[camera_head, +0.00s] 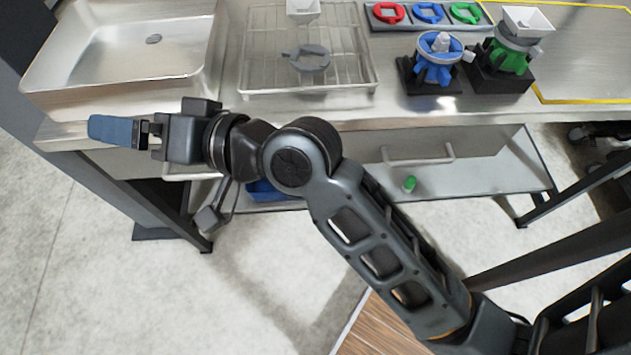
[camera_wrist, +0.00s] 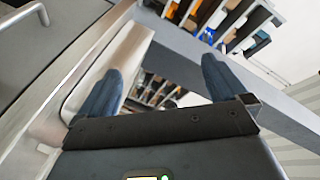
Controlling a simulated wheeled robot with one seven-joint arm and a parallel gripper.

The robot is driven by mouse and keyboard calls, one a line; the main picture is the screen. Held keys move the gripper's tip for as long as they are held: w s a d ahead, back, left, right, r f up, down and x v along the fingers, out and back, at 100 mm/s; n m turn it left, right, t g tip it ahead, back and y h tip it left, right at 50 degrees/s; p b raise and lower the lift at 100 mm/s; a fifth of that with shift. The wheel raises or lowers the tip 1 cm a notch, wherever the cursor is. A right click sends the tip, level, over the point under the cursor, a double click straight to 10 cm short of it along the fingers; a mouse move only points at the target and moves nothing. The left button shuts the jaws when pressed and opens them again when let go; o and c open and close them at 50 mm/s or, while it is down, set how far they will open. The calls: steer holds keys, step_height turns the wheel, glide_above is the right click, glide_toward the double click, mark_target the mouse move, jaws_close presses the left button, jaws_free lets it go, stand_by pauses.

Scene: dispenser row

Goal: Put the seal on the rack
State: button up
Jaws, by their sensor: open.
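The wire rack (camera_head: 245,75) stands in a shallow tray on the bench, right of the sink. A flat grey ring-shaped piece with a tab, which looks like a seal (camera_head: 310,59), lies on the rack. A white hopper-like part (camera_head: 302,8) is also at the rack's far edge. Similar red (camera_head: 387,13), blue (camera_head: 428,12) and green (camera_head: 466,13) ring pieces lie in a grey holder to the right. My gripper (camera_head: 118,131) is over the bench's front edge by the sink, left of the rack. Its blue fingers are apart and empty in the wrist view (camera_wrist: 160,85).
The metal sink (camera_head: 120,75) is at the left. A blue dispenser (camera_head: 437,65) and a green dispenser with a white hopper (camera_head: 505,55) stand right of the rack. A lower shelf (camera_head: 470,172) holds a small green item (camera_head: 409,184).

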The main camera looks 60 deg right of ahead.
steer(key=s+d+f+n+h, duration=0.1)
steer(key=s+d+f+h, duration=0.15)
steer(key=s, duration=0.55)
steer(key=s+d+f+h, duration=0.1)
steer(key=s+f+h, duration=0.15)
steer(key=s, duration=0.55)
steer(key=s+d+f+n+h, duration=0.1)
steer(key=s+d+f, duration=0.15)
steer(key=s, duration=0.55)
steer(key=s+d+r+n, duration=0.2)
steer(key=s+n, duration=0.3)
steer(key=s, duration=0.4)
steer(key=shift+d+r+g+y, duration=0.15)
steer(key=shift+d+g+y, duration=0.2)
steer(key=shift+d, duration=0.5)
